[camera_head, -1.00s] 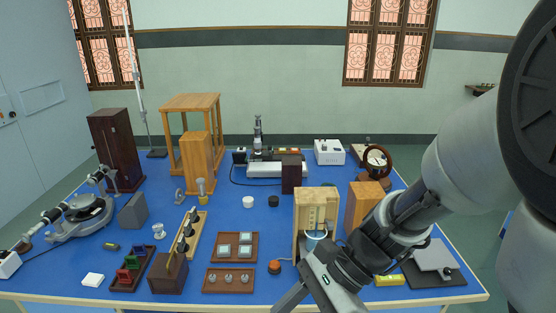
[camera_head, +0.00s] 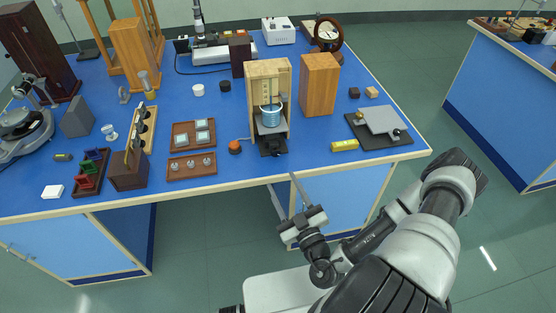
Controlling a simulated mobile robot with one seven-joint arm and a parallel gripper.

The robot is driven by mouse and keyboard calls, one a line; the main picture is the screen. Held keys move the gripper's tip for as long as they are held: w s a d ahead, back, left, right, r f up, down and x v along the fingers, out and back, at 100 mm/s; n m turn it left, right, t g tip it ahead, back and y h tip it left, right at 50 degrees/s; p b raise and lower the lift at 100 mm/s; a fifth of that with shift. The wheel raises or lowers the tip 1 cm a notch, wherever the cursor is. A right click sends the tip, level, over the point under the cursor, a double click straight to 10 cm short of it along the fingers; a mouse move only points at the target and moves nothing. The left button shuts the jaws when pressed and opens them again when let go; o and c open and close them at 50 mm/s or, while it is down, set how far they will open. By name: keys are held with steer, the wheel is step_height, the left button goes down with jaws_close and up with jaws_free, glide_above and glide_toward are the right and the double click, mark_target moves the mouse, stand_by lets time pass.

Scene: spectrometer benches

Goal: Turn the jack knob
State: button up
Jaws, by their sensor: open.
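A light wooden open-fronted case (camera_head: 284,75) stands near the front edge of the blue bench. Inside it a glass of blue liquid (camera_head: 271,116) rests on a small platform. Beneath is a dark jack-like base (camera_head: 272,145) with a small knob-like part at its front, too small to make out clearly. My gripper (camera_head: 282,182) is open and empty, in front of the bench edge and below the case in the picture. Its two fingers are apart and point toward the bench, touching nothing that I can see.
A wooden block (camera_head: 319,85) stands right of the case. Further right are a yellow item (camera_head: 344,145) and a grey plate on a black base (camera_head: 382,122). An orange-topped button (camera_head: 235,146) and a tray of small knobs (camera_head: 191,167) lie left. Floor is free before the bench.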

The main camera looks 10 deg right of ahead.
step_height(320, 180, down, 5)
steer(key=s+d+m+g+h, duration=0.1)
steer(key=s+m+h, duration=0.1)
steer(key=m+h, duration=0.25)
glide_toward(276, 153)
steer(key=shift+m+y, duration=0.25)
steer(key=shift+m, duration=0.2)
steer(key=w+p, duration=0.1)
steer(key=w, duration=0.6)
steer(key=shift+w+d+f, duration=0.1)
steer(key=shift+w+d, duration=0.05)
steer(key=shift+w, duration=0.2)
steer(key=c, duration=1.1)
steer(key=shift+o, duration=0.2)
